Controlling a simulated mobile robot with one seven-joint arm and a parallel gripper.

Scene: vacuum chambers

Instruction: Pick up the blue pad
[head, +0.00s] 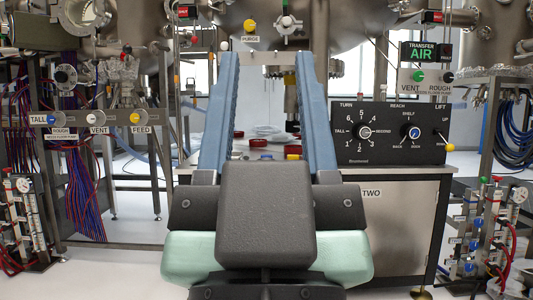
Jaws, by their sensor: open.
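My gripper (266,62) reaches forward in the middle of the head view. Its two long blue fingers stand wide apart with nothing between their tips. A dark block and pale green covers of my own arm fill the bottom centre. I cannot make out a separate blue pad. Part of the bench behind the gripper is hidden by the fingers and the dark block.
The bench front, marked TWO (385,215), stands ahead. A black control box (352,142) sits on its right side. Red round items (258,142) show between the fingers. Racks with hoses (75,170) flank both sides. Bare floor (115,265) shows at lower left.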

